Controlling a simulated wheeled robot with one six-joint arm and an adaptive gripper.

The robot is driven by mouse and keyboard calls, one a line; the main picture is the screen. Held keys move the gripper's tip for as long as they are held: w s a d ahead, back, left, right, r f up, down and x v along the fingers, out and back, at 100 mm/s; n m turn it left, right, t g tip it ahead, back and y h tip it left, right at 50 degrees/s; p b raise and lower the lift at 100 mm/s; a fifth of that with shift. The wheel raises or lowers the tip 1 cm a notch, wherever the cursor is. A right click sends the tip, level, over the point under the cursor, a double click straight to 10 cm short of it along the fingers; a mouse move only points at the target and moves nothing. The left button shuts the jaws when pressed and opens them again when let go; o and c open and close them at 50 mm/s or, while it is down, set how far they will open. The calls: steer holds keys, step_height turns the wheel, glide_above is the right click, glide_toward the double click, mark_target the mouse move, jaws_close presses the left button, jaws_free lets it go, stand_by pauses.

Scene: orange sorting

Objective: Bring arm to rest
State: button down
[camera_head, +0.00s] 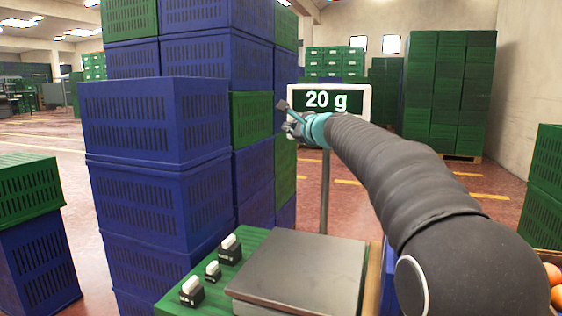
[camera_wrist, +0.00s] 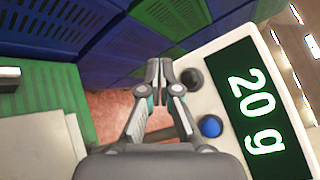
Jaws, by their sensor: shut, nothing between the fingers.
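My arm reaches from the lower right of the head view up to the scale's display (camera_head: 327,101), which reads "20 g". My gripper (camera_head: 284,105) is small there, just left of and overlapping the display's edge. In the wrist view my gripper (camera_wrist: 158,72) is shut, its fingertips together and nothing between them. The display (camera_wrist: 262,120) stands close to the right of the fingers in that view. The scale's metal plate (camera_head: 300,270) is bare, on a green crate surface below my arm.
Stacked blue crates (camera_head: 155,120) and green crates (camera_head: 251,118) stand close on the left. Small switches or weights (camera_head: 230,248) sit beside the plate. Oranges (camera_head: 555,285) show at the lower right edge. Tall green crates (camera_head: 450,90) stand at the back, with open floor before them.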

steer(key=s+f+n+g+h, duration=0.1)
steer(key=s+f+n+g, duration=0.3)
steer(key=f, duration=0.5)
steer(key=s+f+n+g, duration=0.2)
steer(key=s+f+n, duration=0.45)
steer(key=f, duration=0.25)
steer(key=s+f+n+g+h, duration=0.1)
steer(key=s+f, duration=0.1)
steer(key=s, duration=0.2)
steer(key=s+d+f+n+g+p, duration=0.1)
steer(key=s+f+n, duration=0.1)
steer(key=s, duration=0.3)
steer(key=s+d+f+n+g+h, duration=0.1)
steer(key=s+f+n, duration=0.1)
steer(key=s, duration=0.3)
steer(key=shift+s+d+f+g+h+p, duration=0.15)
steer(key=shift+d+f+g+h+p, duration=0.15)
steer(key=shift+f, duration=0.1)
steer(key=s+d+f+n+h+p, duration=0.1)
steer(key=s+d+n, duration=0.1)
steer(key=s, duration=0.9)
steer(key=s+d+f+n+h+p, duration=0.2)
steer(key=s+d, duration=0.2)
steer(key=s, duration=0.8)
steer(key=shift+s+d, duration=0.2)
steer(key=shift+s, duration=0.05)
